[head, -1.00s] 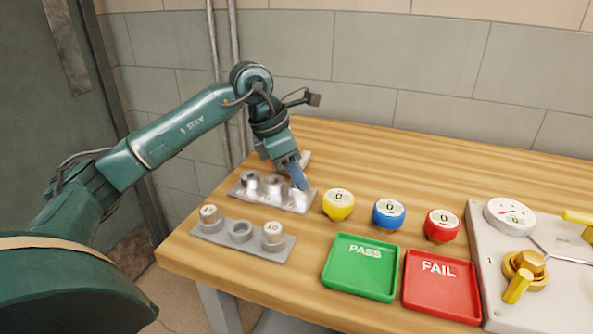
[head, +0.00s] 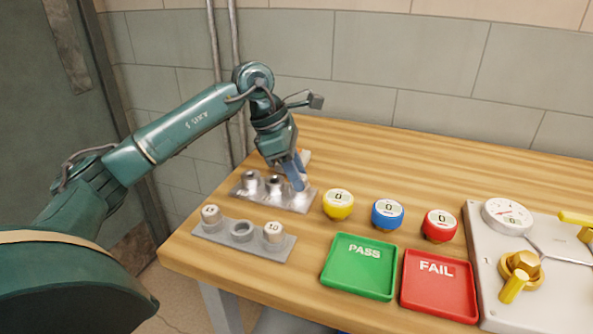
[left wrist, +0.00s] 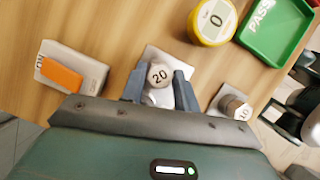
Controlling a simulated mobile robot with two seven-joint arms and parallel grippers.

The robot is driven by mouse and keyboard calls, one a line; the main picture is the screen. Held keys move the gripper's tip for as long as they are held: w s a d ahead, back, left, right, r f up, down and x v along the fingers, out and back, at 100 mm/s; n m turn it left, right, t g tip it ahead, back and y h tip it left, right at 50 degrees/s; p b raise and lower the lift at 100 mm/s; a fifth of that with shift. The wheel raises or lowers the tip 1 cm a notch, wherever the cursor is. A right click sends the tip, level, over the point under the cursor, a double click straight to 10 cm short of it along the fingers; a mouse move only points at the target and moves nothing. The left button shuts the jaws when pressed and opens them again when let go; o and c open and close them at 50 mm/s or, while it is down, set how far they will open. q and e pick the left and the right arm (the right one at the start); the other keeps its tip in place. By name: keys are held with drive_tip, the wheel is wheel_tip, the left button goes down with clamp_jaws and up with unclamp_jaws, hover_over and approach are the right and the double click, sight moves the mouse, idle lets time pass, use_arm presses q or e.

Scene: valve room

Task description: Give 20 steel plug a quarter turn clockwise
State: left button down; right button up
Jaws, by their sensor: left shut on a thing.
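The 20 steel plug (left wrist: 159,74) shows in the left wrist view as a pale round cap marked 20. It is between the two blue fingers of my left gripper (left wrist: 159,88), which is shut on it. In the head view my left gripper (head: 295,180) points down at the right end of the rear steel plate (head: 268,200), and its fingers mostly hide the plug there. The plug appears to sit at that end of the plate; how deep it sits cannot be told. My right gripper is not in view.
A front steel plate (head: 212,230) holds plugs at both ends, the right one (head: 273,231) marked 10. Yellow (head: 338,204), blue (head: 388,213) and red (head: 440,225) gauges stand to the right, behind the green PASS tray (head: 358,280) and red FAIL tray (head: 438,300). An orange-topped block (left wrist: 70,75) lies beside the plate.

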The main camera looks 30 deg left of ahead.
use_arm(q)
drive_tip(key=shift+f, duration=0.25)
drive_tip(key=shift+m+g+p, duration=0.3)
drive_tip(key=shift+m+p, duration=0.05)
drive_tip(key=shift+m, duration=0.25)
drive_tip(key=shift+a+m+g, duration=0.1)
drive_tip(key=shift+m+g, duration=0.2)
drive_tip(key=shift+m, duration=0.5)
drive_tip(key=c, duration=1)
unclamp_jaws()
drive_tip(key=shift+w+f, duration=0.1)
drive_tip(key=shift+f, duration=0.05)
drive_tip(key=shift+o, duration=0.2)
drive_tip(key=shift+r, duration=0.25)
drive_tip(key=shift+o, duration=0.2)
